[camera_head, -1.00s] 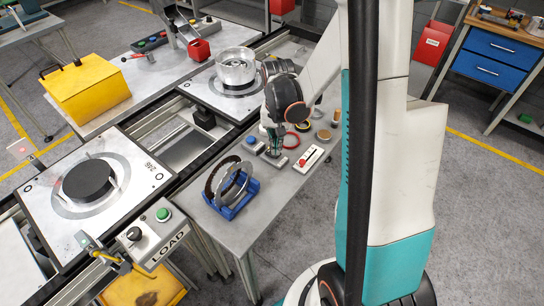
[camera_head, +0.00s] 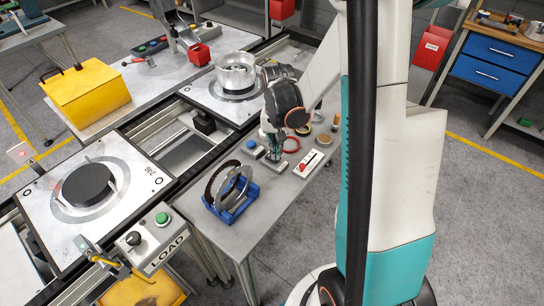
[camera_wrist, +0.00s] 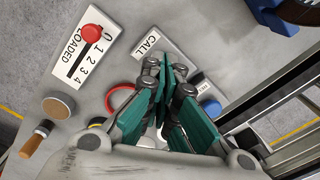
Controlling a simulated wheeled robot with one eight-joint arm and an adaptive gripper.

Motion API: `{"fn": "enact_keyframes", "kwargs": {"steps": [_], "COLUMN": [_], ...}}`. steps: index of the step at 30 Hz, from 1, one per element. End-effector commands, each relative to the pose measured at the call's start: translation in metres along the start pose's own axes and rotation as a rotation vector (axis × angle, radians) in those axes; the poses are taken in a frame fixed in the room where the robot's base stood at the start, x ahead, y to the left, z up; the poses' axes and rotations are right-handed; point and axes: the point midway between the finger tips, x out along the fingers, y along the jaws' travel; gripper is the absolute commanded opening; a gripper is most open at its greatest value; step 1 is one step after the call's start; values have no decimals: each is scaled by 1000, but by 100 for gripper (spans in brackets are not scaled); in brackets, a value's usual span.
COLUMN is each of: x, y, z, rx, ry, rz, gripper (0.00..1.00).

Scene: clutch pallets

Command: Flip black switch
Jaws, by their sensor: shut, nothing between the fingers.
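My gripper (camera_wrist: 165,68) is shut and empty, with its green fingers pointing down at a small white plate marked CALL (camera_wrist: 145,46) in the wrist view. In the head view my gripper (camera_head: 273,158) is low over the grey side table. The fingers cover part of the CALL plate, so any switch on it is hidden, and I cannot tell whether they touch it. A black knob (camera_head: 133,238) shows on the LOAD box at lower left in the head view, far from my gripper.
A LOADED slider plate with a red knob (camera_wrist: 91,33) lies left of my fingers. A red ring (camera_wrist: 117,97) and a blue button (camera_wrist: 211,107) are close by. A blue stand with rings (camera_head: 232,196) is at the near side of the table (camera_head: 262,212).

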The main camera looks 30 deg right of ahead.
Motion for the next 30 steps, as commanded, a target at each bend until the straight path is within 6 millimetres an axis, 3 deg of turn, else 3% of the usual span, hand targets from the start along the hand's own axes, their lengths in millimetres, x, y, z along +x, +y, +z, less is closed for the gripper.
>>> {"fn": "enact_keyframes", "kwargs": {"steps": [30], "x": [8], "y": [0], "z": [0], "rx": [0], "ry": [0], "rz": [0], "gripper": [0]}}
